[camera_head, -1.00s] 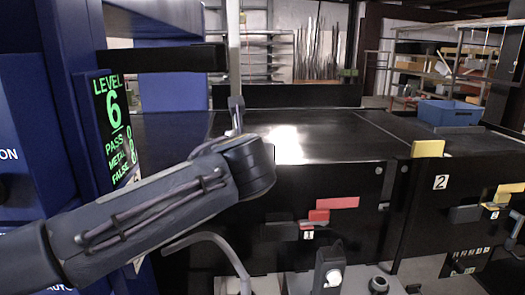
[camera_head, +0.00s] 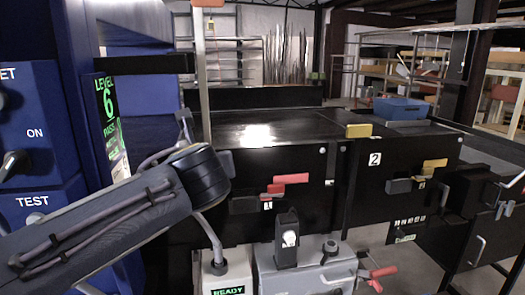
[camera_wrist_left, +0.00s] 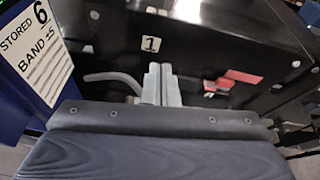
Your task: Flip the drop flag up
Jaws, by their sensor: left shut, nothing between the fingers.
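No part is labelled as the drop flag, so I cannot tell which one it is. A slim upright pole (camera_head: 201,75) with an orange piece (camera_head: 208,3) at its top, cut by the frame, stands by the belt. A red flag-like piece (camera_head: 290,179) is on the front panel below the belt; it also shows in the left wrist view (camera_wrist_left: 243,77). A yellow piece (camera_head: 359,130) sits at the belt edge. My left gripper (camera_head: 184,122) is near the pole's foot, partly hidden by my wrist. In the wrist view its fingers (camera_wrist_left: 160,82) are together and empty, left of the red piece.
The black belt (camera_head: 290,122) runs across the middle. A blue cabinet (camera_head: 35,150) with a level display (camera_head: 110,115) stands left. A blue bin (camera_head: 402,108) sits at the back right. A grey box (camera_head: 310,270) with a red-handled lever (camera_head: 383,271) is low in front.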

